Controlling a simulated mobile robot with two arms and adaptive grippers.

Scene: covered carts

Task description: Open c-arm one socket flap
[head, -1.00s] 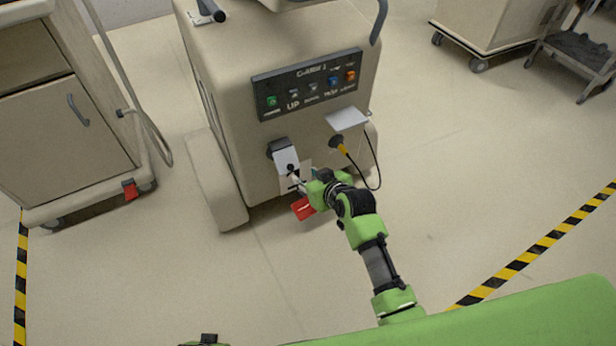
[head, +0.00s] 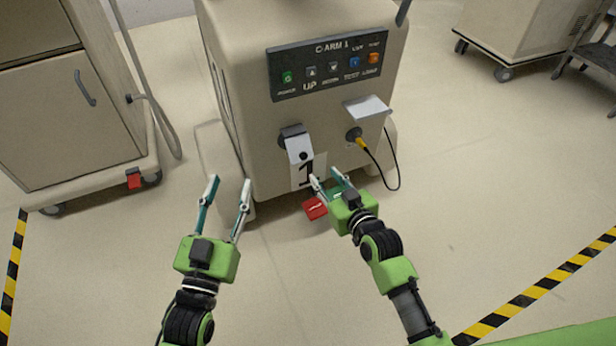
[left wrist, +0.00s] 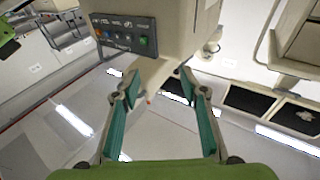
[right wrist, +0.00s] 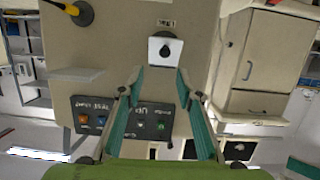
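The C-arm 1 cart (head: 236,60) stands ahead of me. On its front is a socket flap (head: 299,146), a pale plate with a black knob, hanging down under a dark hinge block; it looks closed. A label "1" (head: 305,174) is below it. The flap also shows in the right wrist view (right wrist: 157,52), just beyond the fingertips. My right gripper (head: 325,179) is open and empty, below and right of the flap, apart from it. It also shows in the right wrist view (right wrist: 160,76). My left gripper (head: 229,181) is open and empty, left of the flap.
Right of the flap, a yellow-and-black plug (head: 357,140) with a cable sits under a raised pale plate (head: 368,107). The button panel (head: 325,68) is above. A red pedal (head: 315,208) sticks out low. Another cart (head: 66,120) stands left.

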